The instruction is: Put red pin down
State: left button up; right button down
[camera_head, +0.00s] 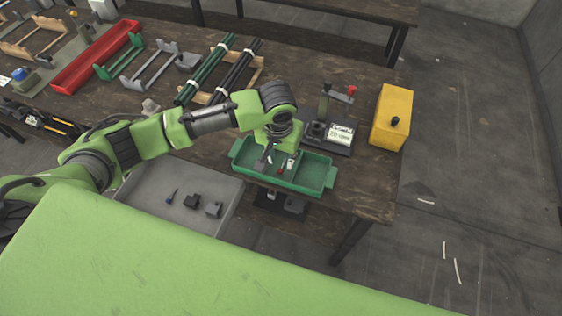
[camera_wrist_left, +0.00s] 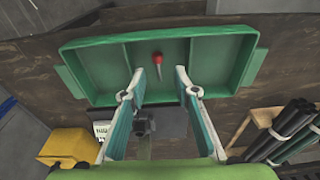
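The red pin (camera_wrist_left: 158,60) has a red head and a thin grey shaft. In the wrist view it is in the middle compartment of the green tray (camera_wrist_left: 160,38), apart from both fingers. In the head view its red tip (camera_head: 279,171) shows small between the fingers, over the tray (camera_head: 315,185). My left gripper (camera_head: 276,165) points down at the tray. In the wrist view the left gripper (camera_wrist_left: 159,75) is open, its fingers on either side of the pin with nothing gripped. My right gripper is not in view.
A small press (camera_head: 325,110) with a red-knobbed lever stands behind the tray, with a yellow box (camera_head: 391,115) to its right. A grey bin (camera_head: 150,190) holding small parts is left of the tray. Dark rods (camera_head: 235,72) lie on a wooden rack.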

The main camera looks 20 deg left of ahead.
aim_at(280, 171)
pick_arm(q)
notch_tip(280, 171, up, 9)
jog(key=s, duration=0.1)
jog(key=shift+s+d+f, duration=0.1)
jog(key=shift+s+f, duration=0.05)
jog(key=shift+f, duration=0.05)
dwell(0.5)
